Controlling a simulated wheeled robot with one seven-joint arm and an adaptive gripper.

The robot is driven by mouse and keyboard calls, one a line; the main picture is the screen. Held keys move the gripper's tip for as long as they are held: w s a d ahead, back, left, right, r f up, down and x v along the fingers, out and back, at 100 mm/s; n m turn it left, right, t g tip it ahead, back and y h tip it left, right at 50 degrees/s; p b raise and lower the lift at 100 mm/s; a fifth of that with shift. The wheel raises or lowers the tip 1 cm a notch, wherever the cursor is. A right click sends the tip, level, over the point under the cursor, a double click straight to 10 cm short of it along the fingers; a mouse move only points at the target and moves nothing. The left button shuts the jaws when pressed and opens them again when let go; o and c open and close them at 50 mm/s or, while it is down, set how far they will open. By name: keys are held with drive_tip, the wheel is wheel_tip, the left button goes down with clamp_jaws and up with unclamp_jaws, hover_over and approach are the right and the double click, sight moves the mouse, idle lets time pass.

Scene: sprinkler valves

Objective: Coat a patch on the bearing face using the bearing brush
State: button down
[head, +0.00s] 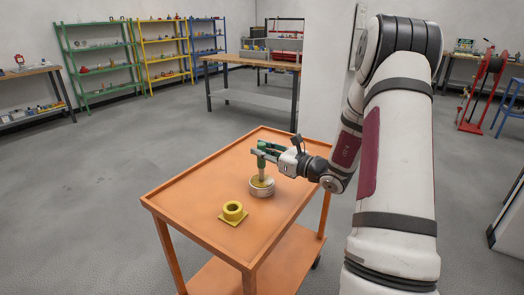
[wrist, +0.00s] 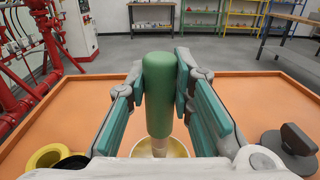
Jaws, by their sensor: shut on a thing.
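The bearing brush has a green handle (head: 262,160) that stands upright in my gripper (head: 262,153). In the wrist view the handle (wrist: 159,95) is between the teal finger pads of my gripper (wrist: 160,85), which is shut on it. The lower end of the brush goes down into a round pale pot (head: 262,191) with yellow inside; its rim also shows in the wrist view (wrist: 183,147). The bristles are hidden. A yellow flanged bearing piece (head: 232,212) sits on the cart, in front and left of the pot; its ring shows at lower left in the wrist view (wrist: 43,157).
The orange cart top (head: 190,190) has a raised rim and is mostly clear. A dark piece with an upright tab (wrist: 298,140) stands at the right in the wrist view. Red pipework (wrist: 30,50) is beyond the cart. Shelves (head: 100,60) and workbenches line the walls.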

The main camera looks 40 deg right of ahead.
drive_tip(key=shift+f, duration=0.4)
idle(1.1)
drive_tip(key=shift+r+p, duration=2)
drive_tip(key=shift+r, duration=1.6)
drive_tip(key=shift+s, duration=0.1)
